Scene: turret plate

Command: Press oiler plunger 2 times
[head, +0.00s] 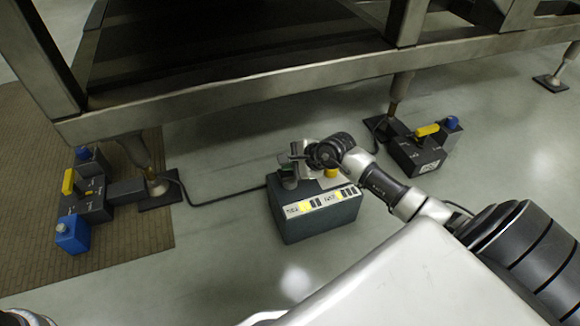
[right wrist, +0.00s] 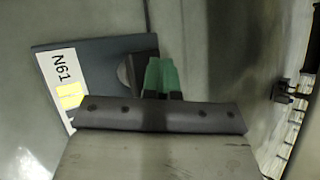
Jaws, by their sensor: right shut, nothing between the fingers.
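A dark grey box (head: 318,219) with a white and yellow label strip stands on the floor in the middle of the head view. My right gripper (head: 288,172) is over the left part of its top, with its fingers shut and nothing between them. In the right wrist view the green fingertips (right wrist: 161,75) are together, beside a round grey part (right wrist: 125,75) on the box top, which they partly cover. I cannot tell whether they touch it or whether it is the oiler plunger. A yellow knob (head: 331,173) is at the box's back right. My left gripper is not in view.
A metal frame (head: 250,98) on legs spans above and behind the box. A unit with yellow and blue parts (head: 95,208) is at left by a leg; a similar unit (head: 425,155) is at right. A cable (head: 225,195) runs along the floor, which is otherwise clear in front.

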